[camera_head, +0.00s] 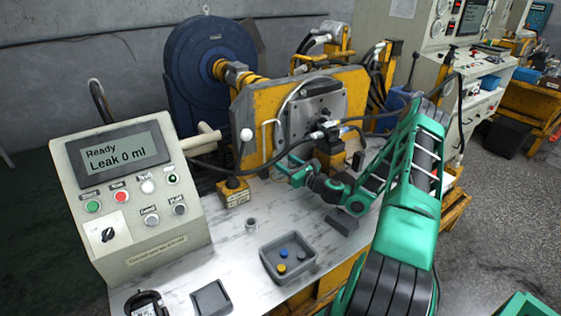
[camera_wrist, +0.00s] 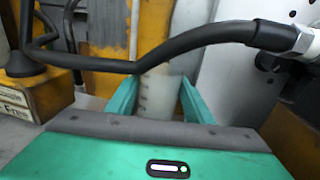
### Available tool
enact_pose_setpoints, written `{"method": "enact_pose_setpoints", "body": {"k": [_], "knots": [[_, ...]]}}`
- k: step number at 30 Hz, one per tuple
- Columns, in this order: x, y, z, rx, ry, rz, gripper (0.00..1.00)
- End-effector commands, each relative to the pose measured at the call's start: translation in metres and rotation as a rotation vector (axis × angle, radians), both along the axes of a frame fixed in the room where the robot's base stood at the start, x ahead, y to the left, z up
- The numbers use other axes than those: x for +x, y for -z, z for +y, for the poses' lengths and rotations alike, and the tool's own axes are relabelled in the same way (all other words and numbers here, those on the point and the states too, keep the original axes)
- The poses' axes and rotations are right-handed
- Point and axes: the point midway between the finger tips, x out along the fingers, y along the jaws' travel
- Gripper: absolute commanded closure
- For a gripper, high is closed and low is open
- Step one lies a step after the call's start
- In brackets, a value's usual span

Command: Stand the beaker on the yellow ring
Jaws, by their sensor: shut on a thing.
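The beaker (camera_wrist: 157,92) is a pale, translucent vessel with faint marks on its side. It stands roughly upright between the two green fingers of my gripper (camera_wrist: 158,98) in the wrist view, which are shut on it. In the head view my gripper (camera_head: 284,170) is at the left end of my green arm, in front of the yellow frame of the test stand and above the bench. The beaker is too small and covered to make out clearly there. I cannot make out the yellow ring in either view; the beaker's base is hidden behind my gripper's body.
A black hose (camera_wrist: 150,55) crosses the wrist view close in front of the beaker. The yellow test stand (camera_head: 250,115) rises behind my gripper. A yellow labelled box (camera_head: 233,194), a grey tray (camera_head: 306,269) and the control panel (camera_head: 130,215) stand on the bench (camera_head: 220,245).

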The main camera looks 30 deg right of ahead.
Motion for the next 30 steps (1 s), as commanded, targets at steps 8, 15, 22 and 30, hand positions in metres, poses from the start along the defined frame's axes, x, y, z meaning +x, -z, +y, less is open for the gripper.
{"method": "enact_pose_setpoints", "body": {"k": [8,15,22,30], "knots": [[0.0,0.006,0.0,0.001,0.0,0.0,0.75],[0.0,0.006,0.001,0.001,-0.001,0.0,0.45],[0.0,0.002,0.001,-0.001,-0.001,0.0,0.45],[-0.032,-0.006,-0.006,0.005,0.002,0.003,0.45]]}}
